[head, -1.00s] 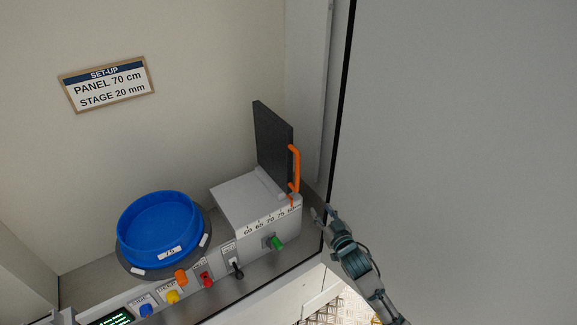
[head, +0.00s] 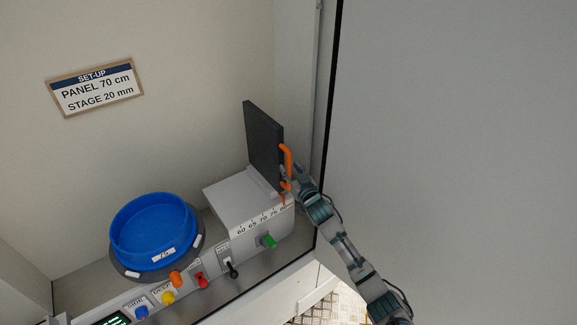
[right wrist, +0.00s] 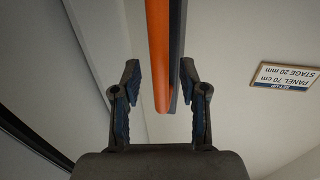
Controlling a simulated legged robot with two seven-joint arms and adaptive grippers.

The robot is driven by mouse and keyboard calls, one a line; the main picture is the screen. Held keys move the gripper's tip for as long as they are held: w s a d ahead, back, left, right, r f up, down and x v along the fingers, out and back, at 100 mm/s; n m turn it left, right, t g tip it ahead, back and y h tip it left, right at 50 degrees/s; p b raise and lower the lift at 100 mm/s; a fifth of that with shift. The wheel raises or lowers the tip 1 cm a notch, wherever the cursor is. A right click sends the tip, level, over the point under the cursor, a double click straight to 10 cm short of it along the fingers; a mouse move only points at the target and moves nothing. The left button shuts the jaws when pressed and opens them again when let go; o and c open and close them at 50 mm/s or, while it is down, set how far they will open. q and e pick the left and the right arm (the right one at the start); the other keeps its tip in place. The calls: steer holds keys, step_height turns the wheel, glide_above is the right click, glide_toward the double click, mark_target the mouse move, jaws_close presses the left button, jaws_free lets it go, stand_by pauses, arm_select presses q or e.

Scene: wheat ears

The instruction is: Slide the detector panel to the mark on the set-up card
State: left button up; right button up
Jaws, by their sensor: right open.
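The dark detector panel (head: 263,144) stands upright on a white block (head: 240,203) with a scale from 60 to 80. An orange handle (head: 288,160) is on its right side. An orange pointer (head: 284,198) below sits near the 80 end. The set-up card (head: 96,88) on the wall reads PANEL 70 cm, STAGE 20 mm; it also shows upside down in the right wrist view (right wrist: 287,77). My right gripper (head: 291,174) is at the handle. In the right wrist view its open fingers (right wrist: 160,78) stand either side of the orange handle (right wrist: 158,50), with gaps visible. I see no left gripper.
A blue round tray (head: 153,235) sits left of the block. A grey wall (head: 450,130) stands close on the right.

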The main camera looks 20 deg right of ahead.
steer(key=shift+w+a, duration=0.15)
steer(key=shift+w, duration=0.75)
jaws_close()
steer(key=s+a+p, duration=0.1)
steer(key=s+a, duration=0.2)
steer(key=a, duration=0.7)
steer(key=shift+s, duration=0.3)
jaws_free()
steer(key=shift+w+d, duration=0.1)
steer(key=shift+d, duration=0.35)
